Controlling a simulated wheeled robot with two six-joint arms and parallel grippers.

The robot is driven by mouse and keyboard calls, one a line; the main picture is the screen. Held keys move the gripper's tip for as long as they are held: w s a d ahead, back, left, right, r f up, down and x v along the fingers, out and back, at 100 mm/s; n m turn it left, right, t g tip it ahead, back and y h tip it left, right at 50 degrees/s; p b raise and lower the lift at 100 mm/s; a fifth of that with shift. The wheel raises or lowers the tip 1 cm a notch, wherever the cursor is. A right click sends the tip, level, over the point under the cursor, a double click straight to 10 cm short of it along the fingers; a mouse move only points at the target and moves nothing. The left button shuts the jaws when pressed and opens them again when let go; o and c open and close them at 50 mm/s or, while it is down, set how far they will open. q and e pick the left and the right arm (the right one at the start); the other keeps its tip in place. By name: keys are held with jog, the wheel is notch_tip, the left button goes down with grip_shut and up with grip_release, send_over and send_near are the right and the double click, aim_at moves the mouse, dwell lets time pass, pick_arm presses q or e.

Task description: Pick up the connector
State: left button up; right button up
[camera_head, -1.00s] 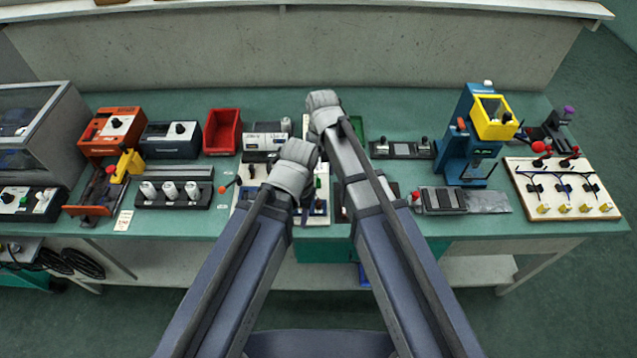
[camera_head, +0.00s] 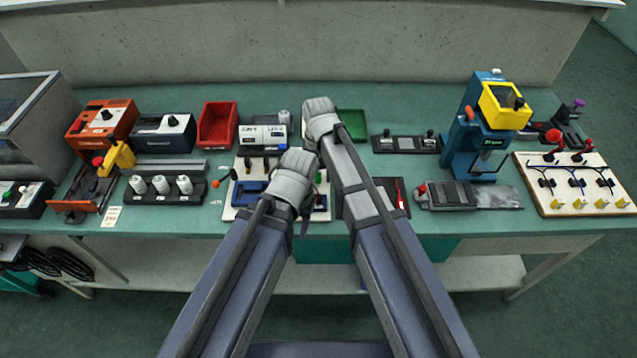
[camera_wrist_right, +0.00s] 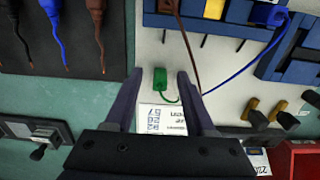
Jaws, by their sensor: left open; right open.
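A small green connector (camera_wrist_right: 169,79) with a thin green wire lies on the white board (camera_wrist_right: 155,45) in the right wrist view. My right gripper (camera_wrist_right: 160,82) is open, with one finger on each side of the connector in the picture. I cannot tell the height gap between the fingers and the connector. In the head view my right gripper (camera_head: 320,122) is the upper one, over the middle of the bench, and its fingertips are hidden. My left gripper (camera_head: 291,185) is lower, over the white board, and covers part of it.
Blue terminal blocks (camera_wrist_right: 290,55) with brown and blue wires stand near the connector. A dark tray (camera_wrist_right: 60,40) with several wires lies to the left. A red bin (camera_head: 217,124), a blue press (camera_head: 476,135) and a wire board (camera_head: 545,197) occupy the bench.

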grip_shut()
dwell(0.4)
